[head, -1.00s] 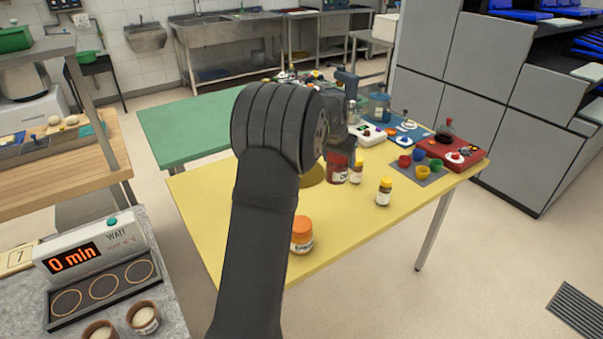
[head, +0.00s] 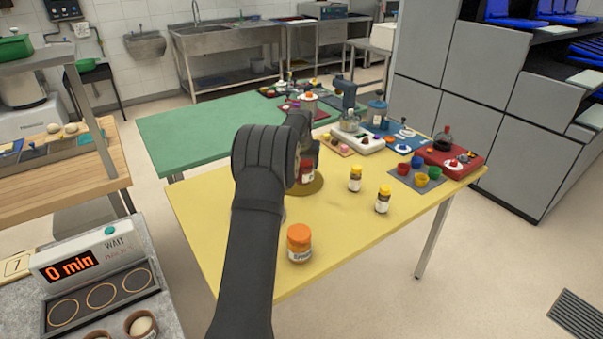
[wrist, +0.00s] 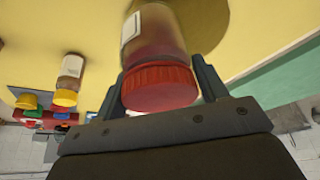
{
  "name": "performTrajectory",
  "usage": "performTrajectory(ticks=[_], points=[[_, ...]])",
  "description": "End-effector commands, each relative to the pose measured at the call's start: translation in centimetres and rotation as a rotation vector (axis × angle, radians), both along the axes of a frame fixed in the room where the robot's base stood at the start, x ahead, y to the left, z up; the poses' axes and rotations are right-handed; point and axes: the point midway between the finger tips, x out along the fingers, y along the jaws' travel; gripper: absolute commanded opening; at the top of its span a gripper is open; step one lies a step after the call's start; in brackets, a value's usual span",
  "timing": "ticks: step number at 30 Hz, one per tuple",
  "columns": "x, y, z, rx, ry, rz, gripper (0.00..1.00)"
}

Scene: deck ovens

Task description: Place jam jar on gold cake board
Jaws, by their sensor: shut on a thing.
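The jam jar (wrist: 157,50), with a red lid and dark red contents, is between the fingers of my gripper (wrist: 160,88) in the wrist view. The fingers are shut on it near its lid. In the head view the jar (head: 306,172) is partly hidden by my gripper (head: 308,160). The gold cake board (head: 312,187) is a round disc on the yellow table, and the jar appears over it. The board also shows beside the jar in the wrist view (wrist: 207,30). I cannot tell whether the jar touches the board.
An orange-lidded jar (head: 299,243) stands at the table's near edge. Two small yellow-lidded jars (head: 355,179) (head: 382,200) stand right of the board. Coloured cups (head: 420,179) and a red device (head: 452,160) are at the right.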

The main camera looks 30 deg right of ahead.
Motion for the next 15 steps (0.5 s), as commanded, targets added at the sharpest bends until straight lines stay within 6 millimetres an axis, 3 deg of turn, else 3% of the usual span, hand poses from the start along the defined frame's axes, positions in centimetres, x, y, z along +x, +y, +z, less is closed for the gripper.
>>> performTrajectory(ticks=[7, 15], points=[[1.1, 0.3, -1.1, -0.001, -0.001, 0.000, 0.29], [1.0, 0.3, -4.5, -0.001, -0.001, 0.000, 0.29]])
